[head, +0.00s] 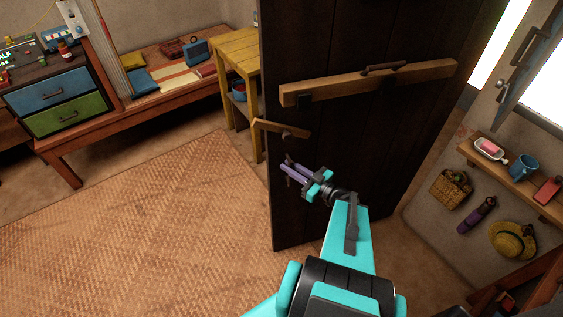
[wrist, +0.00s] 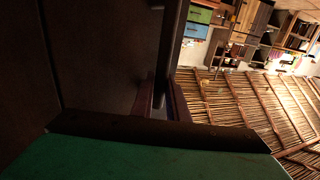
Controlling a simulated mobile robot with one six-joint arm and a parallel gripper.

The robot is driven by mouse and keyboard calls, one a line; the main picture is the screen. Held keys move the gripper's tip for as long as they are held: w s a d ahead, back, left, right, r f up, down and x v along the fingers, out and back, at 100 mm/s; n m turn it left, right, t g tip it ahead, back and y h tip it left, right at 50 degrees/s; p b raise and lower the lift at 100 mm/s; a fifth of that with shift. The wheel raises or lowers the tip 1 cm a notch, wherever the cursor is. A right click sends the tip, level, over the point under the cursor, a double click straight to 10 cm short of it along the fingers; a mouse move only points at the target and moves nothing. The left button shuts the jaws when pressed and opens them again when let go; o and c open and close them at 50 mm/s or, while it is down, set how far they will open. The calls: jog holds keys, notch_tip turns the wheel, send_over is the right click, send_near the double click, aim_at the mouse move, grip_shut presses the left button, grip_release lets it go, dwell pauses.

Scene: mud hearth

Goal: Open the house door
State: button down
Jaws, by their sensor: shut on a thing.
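The dark plank house door (head: 340,115) stands swung into the room, at an angle. A wooden lever handle (head: 283,129) sits near its left edge. My gripper (head: 287,169) is in front of the door face, just below that lever in the head view. The exact contact is too dark to see.
A wooden crossbar (head: 365,82) lies across the door. A yellow table (head: 235,47) stands behind its left edge. A woven mat (head: 140,220) leaves the floor at left clear. A wall shelf (head: 520,175) with a mug and hanging things is at right.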

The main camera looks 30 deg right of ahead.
jog(key=shift+s+a, duration=0.1)
jog(key=shift+s, duration=0.35)
jog(key=c, duration=2)
grip_release()
jog(key=p+v, duration=0.1)
jog(key=v, duration=1.2)
jog(key=shift+s, duration=0.3)
jog(key=shift+w, duration=0.1)
